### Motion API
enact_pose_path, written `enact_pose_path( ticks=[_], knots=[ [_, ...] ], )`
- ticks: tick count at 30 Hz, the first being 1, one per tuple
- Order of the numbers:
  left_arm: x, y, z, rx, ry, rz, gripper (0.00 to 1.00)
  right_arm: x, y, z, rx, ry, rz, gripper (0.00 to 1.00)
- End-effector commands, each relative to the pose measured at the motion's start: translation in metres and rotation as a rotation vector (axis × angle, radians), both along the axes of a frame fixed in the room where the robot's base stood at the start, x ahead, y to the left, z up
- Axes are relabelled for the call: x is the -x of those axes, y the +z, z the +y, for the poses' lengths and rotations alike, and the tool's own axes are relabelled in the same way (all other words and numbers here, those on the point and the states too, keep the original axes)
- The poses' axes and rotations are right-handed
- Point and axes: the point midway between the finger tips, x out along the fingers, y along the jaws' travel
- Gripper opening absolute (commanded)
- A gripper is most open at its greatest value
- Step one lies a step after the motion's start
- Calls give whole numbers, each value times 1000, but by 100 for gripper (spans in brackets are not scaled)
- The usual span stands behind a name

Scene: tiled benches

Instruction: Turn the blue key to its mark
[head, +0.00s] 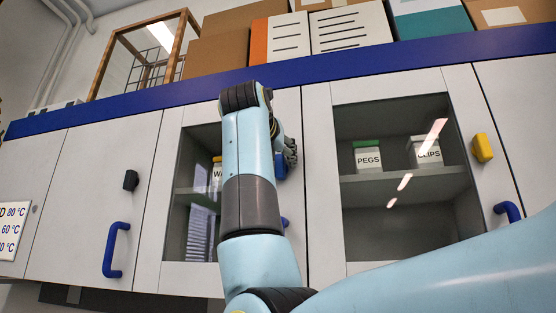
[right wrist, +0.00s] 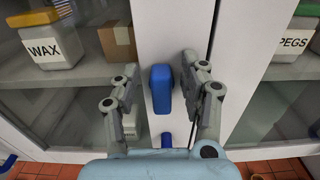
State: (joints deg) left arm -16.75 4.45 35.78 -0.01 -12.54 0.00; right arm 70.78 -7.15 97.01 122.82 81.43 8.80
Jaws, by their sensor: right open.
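The blue key (right wrist: 161,90) is an upright knob on the pale door frame strip in the right wrist view. In the head view its edge (head: 281,166) shows beside my arm, mostly hidden. My right gripper (right wrist: 160,66) is open, with one finger on each side of the blue key. Gaps show between the key and the fingers; whether either touches it, I cannot tell. In the head view my right gripper (head: 290,153) is partly behind my own arm. I cannot make out the key's mark. My left gripper is not in view.
A black key (head: 130,180) and a yellow key (head: 482,148) sit on other doors. Blue handles (head: 115,250) stick out below them. Glass doors show WAX (right wrist: 50,45) and PEGS (head: 368,157) jars. Boxes (head: 350,28) stand on top.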

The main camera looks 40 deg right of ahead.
Motion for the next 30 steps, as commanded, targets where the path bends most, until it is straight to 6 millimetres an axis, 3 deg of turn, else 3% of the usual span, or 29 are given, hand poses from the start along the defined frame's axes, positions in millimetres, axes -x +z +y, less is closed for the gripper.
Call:
enact_pose_path(
  ticks=[6, 16, 30],
  knots=[
    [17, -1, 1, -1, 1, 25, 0, 0, 0, 0, 0, 0, 0, 43],
    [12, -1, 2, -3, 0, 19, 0, 0, 0, 0, 0, 0, 0, 0],
    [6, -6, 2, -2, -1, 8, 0, 1, -2, -1, -50, 0, -59, 0]
  ],
)
